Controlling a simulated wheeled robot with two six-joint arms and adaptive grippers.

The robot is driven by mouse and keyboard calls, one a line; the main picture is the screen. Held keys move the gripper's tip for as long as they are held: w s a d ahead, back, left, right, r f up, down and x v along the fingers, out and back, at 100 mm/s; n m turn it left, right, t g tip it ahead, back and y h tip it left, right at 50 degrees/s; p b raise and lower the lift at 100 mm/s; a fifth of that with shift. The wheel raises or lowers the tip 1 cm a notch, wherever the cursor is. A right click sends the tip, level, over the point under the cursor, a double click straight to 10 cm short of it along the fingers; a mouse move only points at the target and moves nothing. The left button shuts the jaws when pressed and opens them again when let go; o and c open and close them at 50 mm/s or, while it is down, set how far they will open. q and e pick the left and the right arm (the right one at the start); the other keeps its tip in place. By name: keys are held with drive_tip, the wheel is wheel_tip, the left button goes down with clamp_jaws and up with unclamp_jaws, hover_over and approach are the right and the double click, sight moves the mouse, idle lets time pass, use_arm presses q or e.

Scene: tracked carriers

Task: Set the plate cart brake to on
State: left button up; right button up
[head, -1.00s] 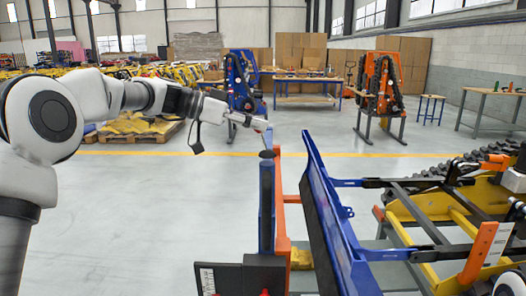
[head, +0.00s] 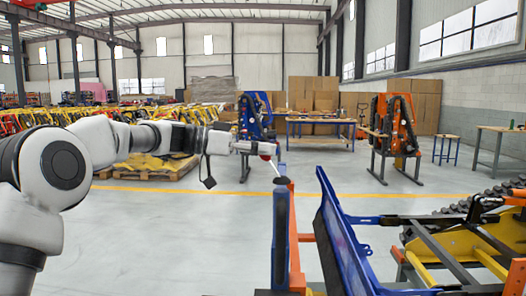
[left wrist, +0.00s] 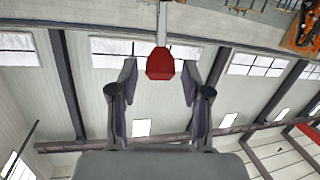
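A red knob (left wrist: 160,65) sits on the end of a thin light rod (left wrist: 162,28) in the left wrist view. I take this to be the brake lever; in the head view the red knob (head: 266,157) is small, above a blue and orange post (head: 281,235). My left gripper (head: 274,149) reaches it from the left. In the left wrist view its two fingers (left wrist: 158,82) stand apart, one on each side of the knob, with visible gaps. No plate or brake marking is readable. My right gripper is not in view.
A blue panel frame (head: 345,240) stands just right of the post. Yellow and black tracked machinery (head: 465,245) fills the lower right. An orange carrier (head: 395,130) and a workbench (head: 320,122) stand farther back. The floor left of the post is clear.

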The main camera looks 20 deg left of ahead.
use_arm(q)
drive_tip(key=shift+f, duration=0.15)
drive_tip(key=v, duration=1.2)
